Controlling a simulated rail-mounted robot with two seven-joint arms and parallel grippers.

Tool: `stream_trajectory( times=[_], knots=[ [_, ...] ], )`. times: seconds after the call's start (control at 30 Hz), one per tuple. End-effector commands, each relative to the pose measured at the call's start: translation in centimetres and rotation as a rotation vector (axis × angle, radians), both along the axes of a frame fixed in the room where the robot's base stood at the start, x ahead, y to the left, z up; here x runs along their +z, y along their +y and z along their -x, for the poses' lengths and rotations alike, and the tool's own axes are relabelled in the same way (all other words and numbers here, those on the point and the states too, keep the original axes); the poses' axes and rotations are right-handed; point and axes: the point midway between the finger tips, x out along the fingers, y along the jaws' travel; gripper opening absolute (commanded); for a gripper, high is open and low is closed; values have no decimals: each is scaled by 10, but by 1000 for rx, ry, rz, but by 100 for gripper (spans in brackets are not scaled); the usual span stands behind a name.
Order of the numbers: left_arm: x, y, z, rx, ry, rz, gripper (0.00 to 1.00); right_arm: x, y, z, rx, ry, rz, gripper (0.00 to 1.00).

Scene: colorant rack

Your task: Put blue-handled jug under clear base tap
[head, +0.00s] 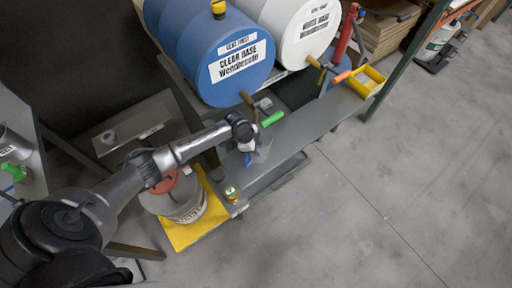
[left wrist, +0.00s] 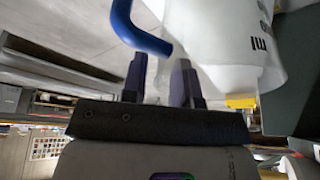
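The blue-handled jug (head: 263,146) is pale and see-through, near the left end of the grey shelf, with its blue handle (head: 248,159) low beside my gripper. In the left wrist view the jug (left wrist: 225,40) is large at the upper right, and its curved blue handle (left wrist: 140,32) reaches down to the fingertips. My left gripper (left wrist: 160,66) has its fingers apart, with a gap between them near the handle's lower end; I see no firm grip. In the head view this gripper (head: 246,146) partly covers the jug. The clear base tap (head: 247,98) is on the blue CLEAR BASE drum (head: 222,55). My right gripper is out of view.
A green handle (head: 272,119) and an orange handle (head: 342,76) are farther along the grey shelf (head: 300,130). A white drum (head: 300,30) lies right of the blue one. A small jar (head: 231,193) sits at the shelf's near end.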

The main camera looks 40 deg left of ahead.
Motion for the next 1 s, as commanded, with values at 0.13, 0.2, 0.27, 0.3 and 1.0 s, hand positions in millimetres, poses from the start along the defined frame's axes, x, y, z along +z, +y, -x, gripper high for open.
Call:
stream_trajectory(
  times=[0.13,0.2,0.27,0.3,1.0],
  knots=[
    [1,0,0,0,-1,0,35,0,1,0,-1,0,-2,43],
    [1,0,0,0,-1,0,35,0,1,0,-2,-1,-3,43],
    [1,0,0,0,-1,0,35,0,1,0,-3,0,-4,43],
    [2,0,0,-1,-2,0,35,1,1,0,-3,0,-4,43],
    [98,33,21,0,-3,-2,35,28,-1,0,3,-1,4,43]
  ],
)
